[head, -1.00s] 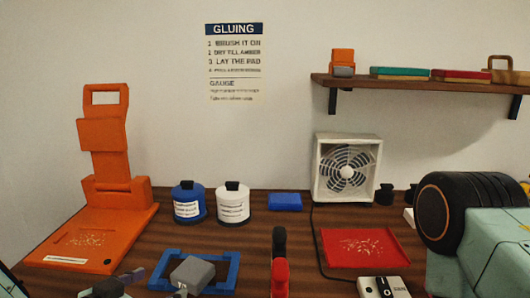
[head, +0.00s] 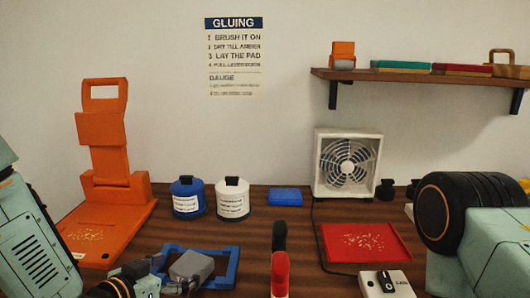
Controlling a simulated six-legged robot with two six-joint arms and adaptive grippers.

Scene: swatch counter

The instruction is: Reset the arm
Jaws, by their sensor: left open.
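My left arm (head: 30,240) comes in from the left. Its dark left gripper (head: 168,275) is low in the head view, open, with its fingers beside the near left part of a blue frame (head: 232,268). A grey block (head: 192,267) sits at that frame, close to the fingertips; I cannot tell whether they touch. My right arm (head: 490,245) fills the lower right corner, with its black round joint above. Its gripper is out of view.
An orange stand (head: 103,150) is at the left. Blue (head: 187,203) and white (head: 232,205) jars, a blue pad (head: 285,196) and a white fan (head: 346,190) line the back. A red tray (head: 365,255), a white switch box (head: 390,285) and an upright red-and-black object (head: 280,270) are nearer.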

